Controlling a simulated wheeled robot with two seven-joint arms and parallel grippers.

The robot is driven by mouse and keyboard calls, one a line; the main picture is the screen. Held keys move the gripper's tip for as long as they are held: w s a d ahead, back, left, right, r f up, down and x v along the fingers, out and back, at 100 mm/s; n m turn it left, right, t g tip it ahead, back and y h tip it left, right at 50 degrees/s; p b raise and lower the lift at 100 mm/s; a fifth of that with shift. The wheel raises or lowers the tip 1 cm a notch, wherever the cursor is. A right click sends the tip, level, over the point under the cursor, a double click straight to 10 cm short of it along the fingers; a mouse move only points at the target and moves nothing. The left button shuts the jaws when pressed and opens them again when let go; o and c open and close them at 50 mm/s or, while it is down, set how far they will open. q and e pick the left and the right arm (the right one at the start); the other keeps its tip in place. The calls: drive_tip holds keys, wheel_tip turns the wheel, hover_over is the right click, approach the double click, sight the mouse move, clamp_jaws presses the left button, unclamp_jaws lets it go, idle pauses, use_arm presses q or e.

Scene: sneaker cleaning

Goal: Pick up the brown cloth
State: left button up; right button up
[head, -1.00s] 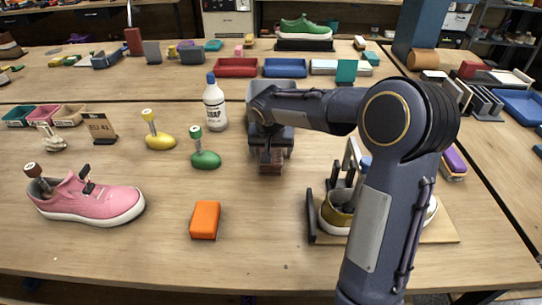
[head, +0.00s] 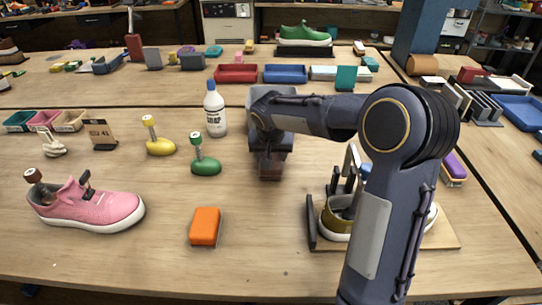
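A small dark reddish-brown piece (head: 270,170) shows at the fingertips of my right gripper (head: 269,153), in the middle of the table. It may be the brown cloth, but it is too small and dark to be sure. The gripper body and wrist hide its upper part. I cannot tell whether the fingers are closed on it or only around it, nor whether it touches the table. My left gripper is out of view.
A white soap bottle (head: 216,112), a green-based tool (head: 205,160) and a yellow-based tool (head: 158,142) stand left of the gripper. An orange block (head: 205,226) lies in front. A pink sneaker (head: 92,205) is at left; a wooden stand (head: 438,236) is at right.

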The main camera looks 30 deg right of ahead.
sight(279, 163)
wheel_tip(279, 163, up, 3)
drive_tip(key=shift+r, duration=0.1)
drive_tip(key=s+r, duration=0.4)
drive_tip(key=r, duration=0.1)
drive_tip(key=shift+s+a+r, duration=0.15)
drive_tip(key=shift+s+r, duration=0.15)
drive_tip(key=shift+s, duration=0.05)
drive_tip(key=s+r, duration=0.4)
drive_tip(key=s, duration=0.5)
drive_tip(key=shift+s+a, duration=0.15)
drive_tip(key=o, duration=0.4)
drive_tip(key=shift+c, duration=1.3)
